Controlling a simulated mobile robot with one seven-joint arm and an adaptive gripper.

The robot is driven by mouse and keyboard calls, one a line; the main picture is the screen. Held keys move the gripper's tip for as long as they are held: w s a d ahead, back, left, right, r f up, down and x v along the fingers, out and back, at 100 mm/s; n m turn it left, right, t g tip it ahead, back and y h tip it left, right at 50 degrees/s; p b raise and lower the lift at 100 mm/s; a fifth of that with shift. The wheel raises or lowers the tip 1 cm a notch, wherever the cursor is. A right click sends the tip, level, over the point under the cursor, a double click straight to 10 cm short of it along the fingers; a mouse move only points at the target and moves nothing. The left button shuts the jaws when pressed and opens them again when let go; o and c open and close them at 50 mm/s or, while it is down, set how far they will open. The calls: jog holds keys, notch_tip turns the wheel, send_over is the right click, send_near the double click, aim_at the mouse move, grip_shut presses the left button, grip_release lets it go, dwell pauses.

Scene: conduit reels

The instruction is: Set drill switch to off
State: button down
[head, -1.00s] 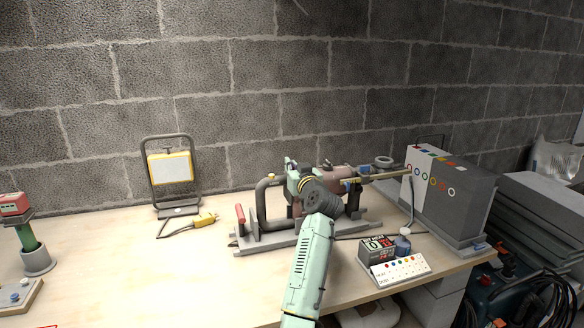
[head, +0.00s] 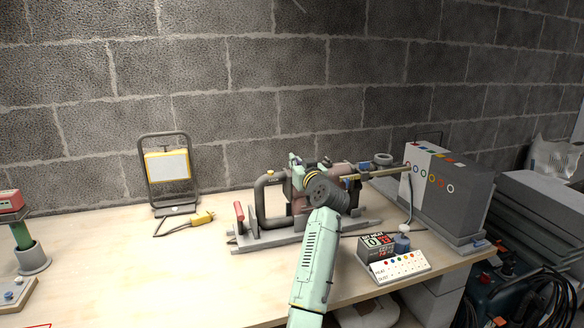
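The drill (head: 345,174) lies on its side in a grey stand (head: 265,240) on the bench. It has a reddish-brown body, a grey loop handle (head: 262,203) on the left and a long yellowish bar reaching right. My pale green arm stands in front and covers the middle of the drill. My gripper is mostly hidden behind my own wrist, close to the drill body; a pale green part shows above it. Whether it touches the drill cannot be told. The drill's switch cannot be made out.
A small box with a "0" and a red display (head: 375,243) stands front right, behind a white label plate (head: 400,268). A grey case (head: 450,195) stands at the right. A yellow work lamp (head: 167,166) with a yellow plug (head: 202,217) stands left.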

jog(key=c, duration=1.8)
grip_release()
jog(key=shift+o, duration=0.2)
jog(key=v, duration=1.2)
